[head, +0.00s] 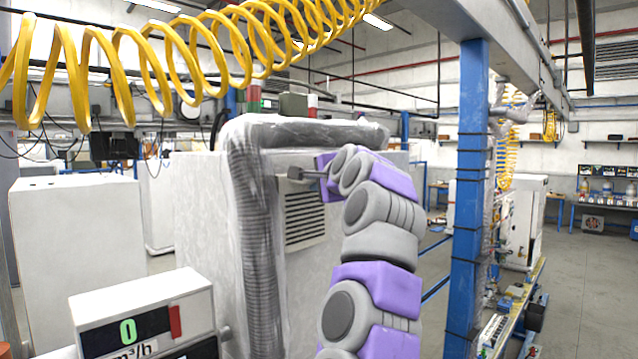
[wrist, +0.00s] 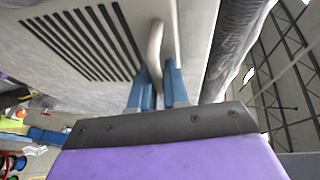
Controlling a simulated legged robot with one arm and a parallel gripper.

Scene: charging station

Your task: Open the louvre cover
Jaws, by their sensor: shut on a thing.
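The louvre cover (head: 305,213) is a pale panel with dark horizontal slots on the front of a white cabinet. In the wrist view the louvre cover (wrist: 86,42) fills the upper left, its slots running at a slant. A pale curved handle (wrist: 155,42) stands out from it beside the slots. My gripper (wrist: 163,88) has its two blue fingers on either side of the handle's end, shut on it. In the head view my gripper (head: 296,174) reaches the cabinet just above the slots. The handle is too small to make out there.
A grey ribbed hose (head: 258,250) in clear wrap runs up and over the cabinet, close to my gripper. A flow meter box (head: 143,318) stands at front left. A blue post (head: 470,190) rises right of my arm. Yellow coiled hoses (head: 165,60) hang overhead.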

